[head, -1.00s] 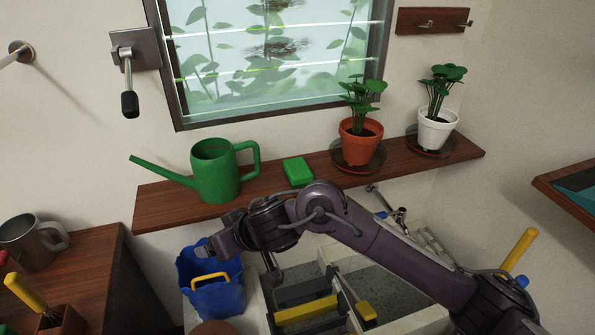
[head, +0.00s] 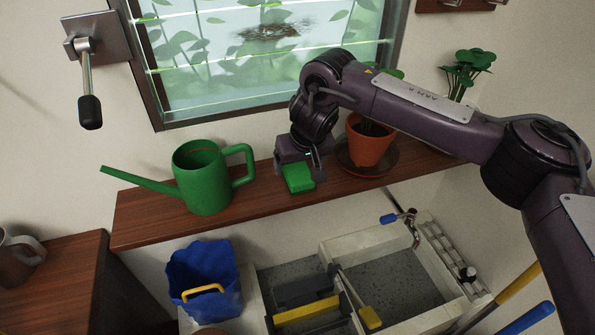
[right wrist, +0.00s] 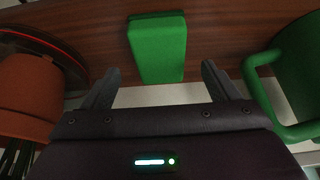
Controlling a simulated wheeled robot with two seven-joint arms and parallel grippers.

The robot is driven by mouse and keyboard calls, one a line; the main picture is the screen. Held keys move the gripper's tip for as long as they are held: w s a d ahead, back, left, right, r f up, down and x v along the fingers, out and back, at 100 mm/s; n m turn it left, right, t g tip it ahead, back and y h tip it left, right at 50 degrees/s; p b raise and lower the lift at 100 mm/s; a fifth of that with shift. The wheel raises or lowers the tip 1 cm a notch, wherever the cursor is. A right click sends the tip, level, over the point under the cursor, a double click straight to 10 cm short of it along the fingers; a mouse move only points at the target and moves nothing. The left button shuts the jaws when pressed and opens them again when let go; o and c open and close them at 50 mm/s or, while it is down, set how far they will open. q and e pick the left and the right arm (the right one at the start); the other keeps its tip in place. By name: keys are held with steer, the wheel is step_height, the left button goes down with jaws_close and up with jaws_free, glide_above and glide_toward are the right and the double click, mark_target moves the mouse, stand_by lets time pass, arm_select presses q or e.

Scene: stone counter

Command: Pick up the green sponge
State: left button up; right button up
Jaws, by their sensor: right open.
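The green sponge (head: 298,178) lies on the brown wooden shelf (head: 150,217), between the green watering can and the terracotta pot. My right gripper (head: 302,160) is just above and at the sponge in the head view, partly covering it. In the right wrist view the sponge (right wrist: 157,48) lies ahead of the two spread fingers of my right gripper (right wrist: 160,80), roughly centred between them. The fingers are open with nothing between them that I can see gripped. My left gripper is not in view.
The watering can (head: 205,180) stands left of the sponge, its handle close by. The terracotta pot (head: 368,145) on its dark saucer stands right. Below the shelf are a blue bucket (head: 208,285) and a stone sink (head: 390,280).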

mark_target(298, 170)
steer(key=x, duration=0.3)
steer(key=shift+w+p, duration=0.1)
steer(key=shift+p, duration=0.25)
steer(key=shift+w+f, duration=0.2)
steer(key=shift+f, duration=0.5)
steer(key=shift+a+f, duration=0.1)
steer(key=c, duration=0.8)
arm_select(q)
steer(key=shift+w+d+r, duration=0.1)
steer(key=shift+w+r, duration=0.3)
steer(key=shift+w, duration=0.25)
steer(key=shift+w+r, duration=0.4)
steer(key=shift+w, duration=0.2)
arm_select(e)
steer(key=shift+c, duration=1.3)
